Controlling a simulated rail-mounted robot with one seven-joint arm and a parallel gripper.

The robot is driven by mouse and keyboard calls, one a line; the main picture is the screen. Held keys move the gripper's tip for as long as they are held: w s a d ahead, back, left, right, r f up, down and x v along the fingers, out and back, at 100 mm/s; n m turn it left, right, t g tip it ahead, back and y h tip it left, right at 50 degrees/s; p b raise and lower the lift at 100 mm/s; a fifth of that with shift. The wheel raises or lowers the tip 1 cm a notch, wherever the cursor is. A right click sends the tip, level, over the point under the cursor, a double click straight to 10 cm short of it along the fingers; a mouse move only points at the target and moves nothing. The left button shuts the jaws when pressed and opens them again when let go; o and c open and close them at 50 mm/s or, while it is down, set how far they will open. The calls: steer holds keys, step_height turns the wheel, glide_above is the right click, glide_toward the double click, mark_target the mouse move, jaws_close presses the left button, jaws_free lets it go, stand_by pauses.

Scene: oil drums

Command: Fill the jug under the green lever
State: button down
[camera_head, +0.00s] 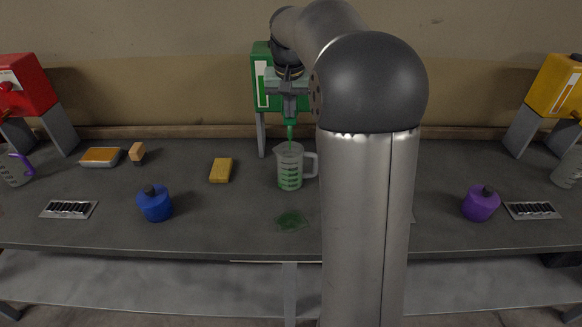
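The green drum (260,88) stands on legs at the back of the bench, largely hidden by my arm. A clear jug (290,168) with its handle to the right stands upright below it. Green shows inside the jug, but green scale marks and liquid are hard to tell apart. A narrow green strip (290,130), a stream or part of the tap, runs down above the jug's mouth. My gripper (289,104) points down in front of the green drum, above the jug. Its fingers are too small to read, and the lever is not clearly visible.
A green wet-looking patch (291,221) lies in front of the jug. A red drum (30,85) stands left and a yellow drum (556,86) right.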

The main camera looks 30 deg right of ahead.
step_height(320, 180, up, 6)
steer(key=p, duration=0.5)
steer(key=shift+r, duration=0.15)
steer(key=s+a+f+n, duration=0.1)
steer(key=s+a+f, duration=0.3)
steer(key=s, duration=0.6)
steer(key=s+a+f+n, duration=0.2)
steer(key=s+a+f, duration=0.2)
steer(key=s, duration=0.6)
steer(key=s+a+f+n+g+y, duration=0.1)
steer(key=s+a+f, duration=0.3)
steer(key=s+a, duration=0.4)
steer(key=shift+s+n, duration=0.7)
steer(key=shift+s, duration=0.3)
steer(key=shift+f, duration=0.1)
